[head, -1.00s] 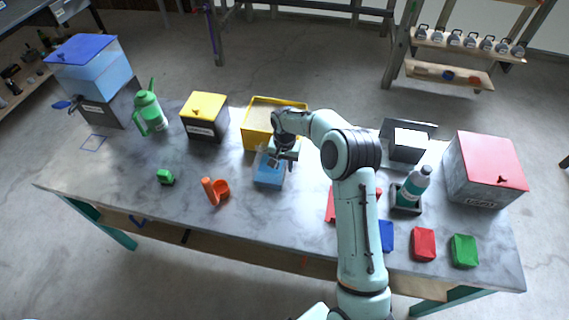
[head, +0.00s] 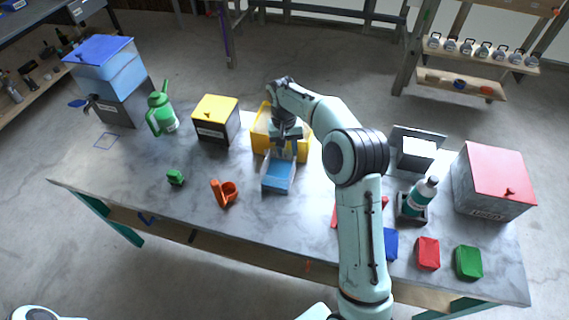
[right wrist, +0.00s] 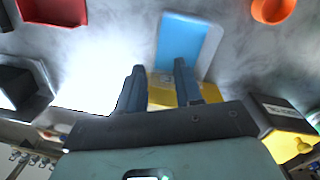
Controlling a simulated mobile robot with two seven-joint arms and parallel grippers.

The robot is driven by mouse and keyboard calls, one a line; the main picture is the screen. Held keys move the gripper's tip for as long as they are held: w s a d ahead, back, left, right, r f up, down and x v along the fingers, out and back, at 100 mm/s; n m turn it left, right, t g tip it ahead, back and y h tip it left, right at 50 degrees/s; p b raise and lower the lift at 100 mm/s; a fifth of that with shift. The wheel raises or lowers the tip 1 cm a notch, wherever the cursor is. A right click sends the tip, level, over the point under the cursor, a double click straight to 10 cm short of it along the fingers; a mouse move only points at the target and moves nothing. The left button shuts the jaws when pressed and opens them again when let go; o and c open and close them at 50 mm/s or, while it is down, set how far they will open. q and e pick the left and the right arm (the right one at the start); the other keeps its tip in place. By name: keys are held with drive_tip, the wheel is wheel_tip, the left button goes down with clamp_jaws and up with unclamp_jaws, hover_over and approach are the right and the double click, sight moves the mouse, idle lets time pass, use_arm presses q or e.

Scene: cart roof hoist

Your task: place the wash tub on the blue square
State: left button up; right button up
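I cannot tell for sure which is the wash tub. My left gripper is out of view.
A yellow-lidded box (head: 216,118), a green item (head: 175,177) and an orange cup (head: 226,192) stand between. A red-lidded box (head: 493,180) and a bottle (head: 420,195) stand right.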

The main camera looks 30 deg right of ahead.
drive_tip(key=w+a+n+g+h+p, duration=0.1)
drive_tip(key=w+a+n+g+h, duration=0.15)
drive_tip(key=a+n, duration=0.85)
drive_tip(key=s+d+f+n, duration=0.1)
drive_tip(key=f, duration=0.1)
drive_tip(key=s+d+f+n+b, duration=0.1)
drive_tip(key=d+f, duration=0.1)
drive_tip(key=d+f+n, duration=0.1)
drive_tip(key=d+f, duration=0.1)
drive_tip(key=f, duration=0.1)
drive_tip(key=shift+s, duration=0.4)
hover_over(276, 192)
wheel_tip(276, 192, down, 6)
drive_tip(key=shift+d+r+b, duration=0.1)
drive_tip(key=shift+r+b, duration=0.15)
drive_tip(key=shift+b, duration=0.2)
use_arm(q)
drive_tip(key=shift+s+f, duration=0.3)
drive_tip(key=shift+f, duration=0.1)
use_arm(e)
drive_tip(key=shift+w, duration=0.15)
clamp_jaws()
